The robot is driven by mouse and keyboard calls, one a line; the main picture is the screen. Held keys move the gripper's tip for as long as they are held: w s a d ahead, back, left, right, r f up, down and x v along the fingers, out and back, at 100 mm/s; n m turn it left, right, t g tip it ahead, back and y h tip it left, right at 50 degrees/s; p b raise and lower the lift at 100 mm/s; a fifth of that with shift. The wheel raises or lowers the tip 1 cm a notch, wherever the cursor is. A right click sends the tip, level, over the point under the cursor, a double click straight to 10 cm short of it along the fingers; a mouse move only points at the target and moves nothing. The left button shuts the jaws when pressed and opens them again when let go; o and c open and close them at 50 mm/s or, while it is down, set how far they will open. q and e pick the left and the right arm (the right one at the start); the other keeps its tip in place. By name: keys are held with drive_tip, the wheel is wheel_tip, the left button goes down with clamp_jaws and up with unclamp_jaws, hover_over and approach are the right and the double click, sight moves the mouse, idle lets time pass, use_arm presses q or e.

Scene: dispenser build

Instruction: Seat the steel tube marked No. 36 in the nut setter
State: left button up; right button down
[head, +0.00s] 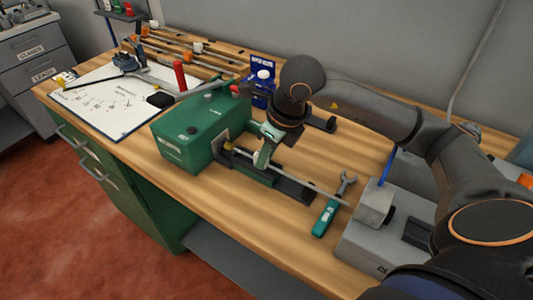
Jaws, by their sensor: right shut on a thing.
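The green machine (185,145), with a red-handled lever (180,75), looks like the nut setter. It stands mid-bench with an opening on its right face and a dark rail (295,190) running out to the right. My right gripper (261,157) is shut on a long thin steel tube (310,186) above this rail. The tube's left end, with a yellowish tip, is close to the machine's opening. I cannot tell whether it is inside. The tube slants down to the right toward a grey block. Its marking is unreadable. My left gripper is not in view.
A teal-handled wrench (327,214) lies right of the rail. A grey machine with a metal block (373,203) stands at the bench's right. A white board (110,105) lies at left. Several tubes lie in a rack at the back (180,50). A blue box (262,92) stands behind the green machine.

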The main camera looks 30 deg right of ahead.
sight(248, 154)
drive_tip(key=shift+w, duration=0.1)
drive_tip(key=shift+w+a, duration=0.25)
drive_tip(key=shift+w, duration=0.35)
drive_tip(key=shift+w+a, duration=0.3)
drive_tip(key=shift+w, duration=0.3)
drive_tip(key=shift+w+a, duration=0.25)
drive_tip(key=shift+w, duration=0.35)
drive_tip(key=shift+c, duration=1.5)
unclamp_jaws()
drive_tip(key=shift+r+p, duration=2.5)
drive_tip(key=shift+r, duration=1.05)
drive_tip(key=shift+s+f, duration=0.1)
